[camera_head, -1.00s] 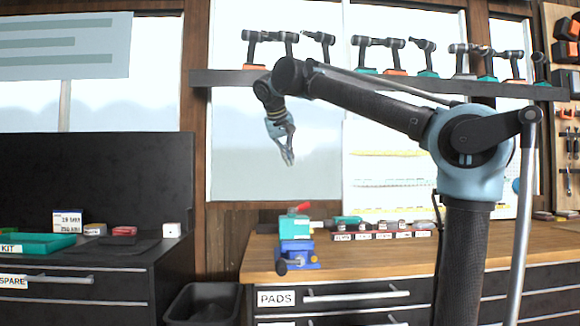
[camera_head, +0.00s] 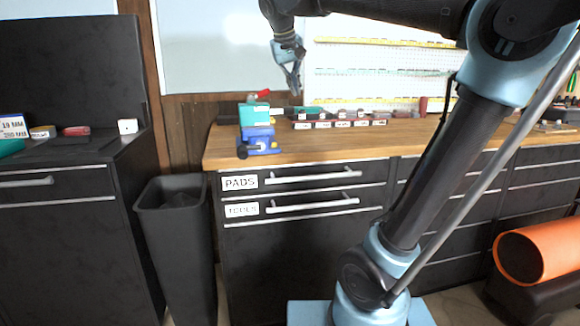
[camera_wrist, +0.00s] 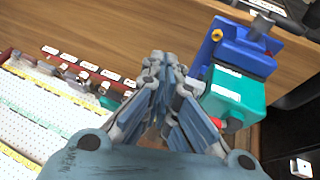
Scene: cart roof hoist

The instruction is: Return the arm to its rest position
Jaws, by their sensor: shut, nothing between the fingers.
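My gripper (camera_head: 293,84) hangs fingers-down in the upper middle of the head view, above the wooden workbench (camera_head: 400,138). Its fingers are closed together with nothing between them; they also show in the wrist view (camera_wrist: 163,88). The fingertips are apart from the bench and from the teal block in the blue vise. My arm reaches from its base at the lower right, up and across the top of the head view to the gripper. The upper part of the arm is cut off by the frame edge.
A blue vise (camera_head: 258,142) clamps a teal block (camera_head: 253,115) near the bench's left end. A labelled tray of small parts (camera_head: 340,121) sits behind. A black bin (camera_head: 175,205) stands left of the drawers. An orange cylinder (camera_head: 535,250) is at the right.

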